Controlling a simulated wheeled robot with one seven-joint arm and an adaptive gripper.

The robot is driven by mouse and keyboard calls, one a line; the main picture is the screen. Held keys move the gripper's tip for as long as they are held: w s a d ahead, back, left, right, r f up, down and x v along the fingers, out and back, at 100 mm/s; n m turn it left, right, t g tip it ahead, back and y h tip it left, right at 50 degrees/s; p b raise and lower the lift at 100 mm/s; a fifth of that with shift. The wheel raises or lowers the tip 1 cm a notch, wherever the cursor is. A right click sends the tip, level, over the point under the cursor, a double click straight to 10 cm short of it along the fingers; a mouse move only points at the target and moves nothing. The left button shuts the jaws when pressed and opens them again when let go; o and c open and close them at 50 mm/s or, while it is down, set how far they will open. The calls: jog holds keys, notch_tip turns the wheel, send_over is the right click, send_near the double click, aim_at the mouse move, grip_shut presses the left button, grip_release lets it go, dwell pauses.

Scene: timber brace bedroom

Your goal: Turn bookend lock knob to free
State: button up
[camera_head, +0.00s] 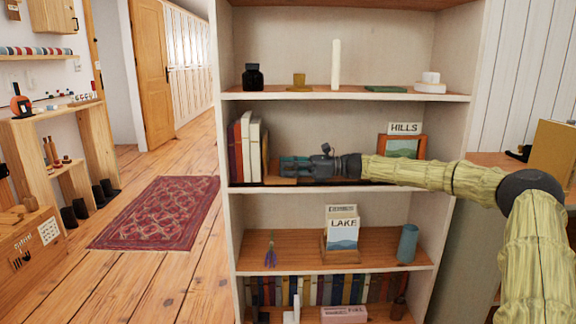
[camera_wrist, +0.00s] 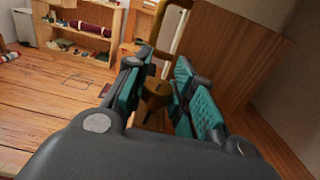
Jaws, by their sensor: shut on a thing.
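My gripper (camera_head: 290,168) reaches in from the right along the middle shelf, its teal fingers at the left end beside the upright books. In the wrist view my gripper (camera_wrist: 158,76) has its teal-padded fingers on either side of a brown, brass-like knob (camera_wrist: 155,93), shut on it. A slot-like dark mark shows on the knob's top. A brass-coloured bar or frame (camera_wrist: 183,24) rises behind it. The bookend's wooden base (camera_head: 280,180) shows under the fingers in the head view. The knob is hidden there, and I cannot read its setting.
Upright books (camera_head: 246,148) stand just left of my gripper. A framed picture (camera_head: 402,147) with a HILLS sign (camera_head: 404,128) stands behind my arm. The shelf above (camera_head: 310,95) and the shelf below (camera_head: 300,240) hold small things. A red rug (camera_head: 160,212) lies on the floor.

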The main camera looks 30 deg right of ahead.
jog(key=shift+w+d+r, duration=0.1)
jog(key=shift+d, duration=0.05)
jog(key=o, duration=1)
jog(key=shift+o, duration=0.2)
jog(key=v, duration=1.2)
jog(key=shift+d+f, duration=0.15)
jog(key=shift+f, duration=0.15)
